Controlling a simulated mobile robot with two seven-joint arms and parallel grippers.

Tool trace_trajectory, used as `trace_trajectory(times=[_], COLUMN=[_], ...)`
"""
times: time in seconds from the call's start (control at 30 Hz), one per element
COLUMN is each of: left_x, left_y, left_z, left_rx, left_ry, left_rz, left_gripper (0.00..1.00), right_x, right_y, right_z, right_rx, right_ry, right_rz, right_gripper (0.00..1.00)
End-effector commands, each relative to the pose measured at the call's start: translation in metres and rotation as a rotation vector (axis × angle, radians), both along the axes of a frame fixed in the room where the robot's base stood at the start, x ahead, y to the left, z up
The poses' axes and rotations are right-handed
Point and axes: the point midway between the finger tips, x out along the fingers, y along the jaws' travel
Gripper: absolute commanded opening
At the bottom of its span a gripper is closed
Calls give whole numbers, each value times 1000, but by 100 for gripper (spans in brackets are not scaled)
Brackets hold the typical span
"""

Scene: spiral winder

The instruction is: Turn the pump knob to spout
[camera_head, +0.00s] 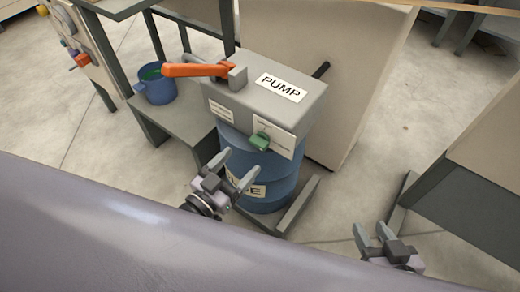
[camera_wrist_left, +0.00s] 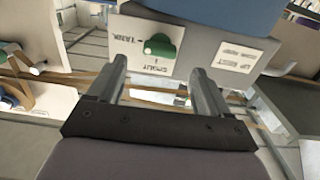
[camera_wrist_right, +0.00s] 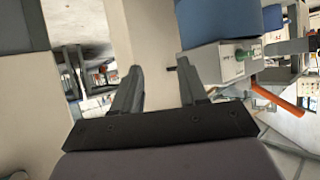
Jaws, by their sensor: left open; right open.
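The green pump knob (camera_head: 260,141) sits on a white plate (camera_head: 275,139) on the front of the grey pump box (camera_head: 270,98). In the left wrist view the knob (camera_wrist_left: 158,45) appears upside down beside the words SPOUT and TANK; I cannot tell exactly which mark it points to. My left gripper (camera_head: 238,166) is open and empty in front of the barrel, a little below the knob and apart from it. In the left wrist view the knob shows between the fingertips. My right gripper (camera_head: 373,232) is open and empty at the lower right, away from the pump.
The pump box stands on a blue barrel (camera_head: 262,190). An orange lever (camera_head: 195,70) sits on its top left. A blue pot (camera_head: 157,86) with green contents stands on a low grey shelf (camera_head: 180,120). A tall beige panel (camera_head: 370,80) is behind. Floor at the right is clear.

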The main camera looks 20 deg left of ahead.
Motion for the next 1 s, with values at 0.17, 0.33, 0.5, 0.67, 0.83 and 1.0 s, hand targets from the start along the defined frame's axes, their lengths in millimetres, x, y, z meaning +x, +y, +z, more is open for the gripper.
trace_trajectory(times=[0.17,0.33,0.5,0.67,0.83,1.0], left_x=[19,42,58,64,65,64], left_y=[-7,-16,-22,-24,-24,-24], left_z=[0,0,0,0,0,0], left_rx=[-3,-2,-1,-2,-1,0], left_ry=[-2,-2,0,2,3,2], left_rz=[0,0,0,-1,-1,-1], left_gripper=[79,79,79,79,79,46], right_x=[1,2,4,4,4,4], right_y=[3,7,9,11,11,11], right_z=[1,2,2,2,3,3], right_rx=[2,4,18,26,27,27], right_ry=[-12,-25,-30,-29,-29,-29], right_rz=[7,17,21,22,23,23], right_gripper=[43,43,43,43,43,43])
